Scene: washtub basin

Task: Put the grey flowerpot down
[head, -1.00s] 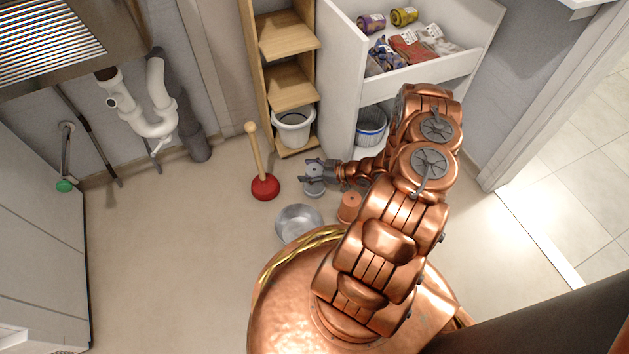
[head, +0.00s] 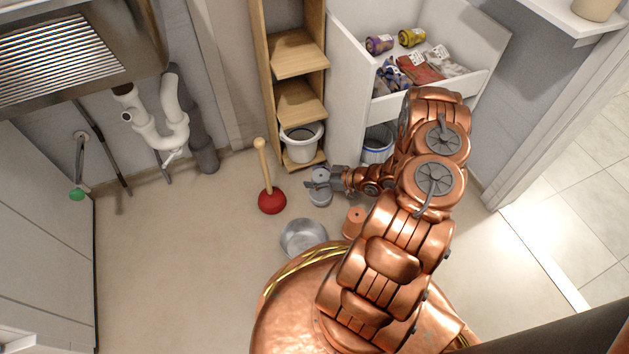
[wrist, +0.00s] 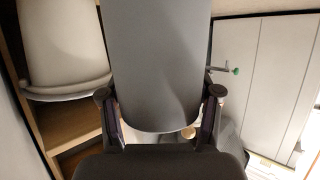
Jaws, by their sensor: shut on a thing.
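The grey flowerpot (head: 320,199) is in the middle of the head view, low over or on the floor, between the plunger and the white drawer unit. I cannot tell whether its base touches the floor. My gripper (head: 322,182) is shut on it, coming from the right. In the wrist view the pot (wrist: 158,60) fills the middle, between the two dark fingers of my gripper (wrist: 160,112). The fingers hide part of the pot in the head view.
A red plunger (head: 272,202) stands left of the pot. A metal bowl (head: 303,238) and a terracotta pot (head: 354,222) are nearer me. Behind are a wooden shelf (head: 298,106) with a white bucket (head: 301,143) and a blue-rimmed bin (head: 377,147). The left floor is clear.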

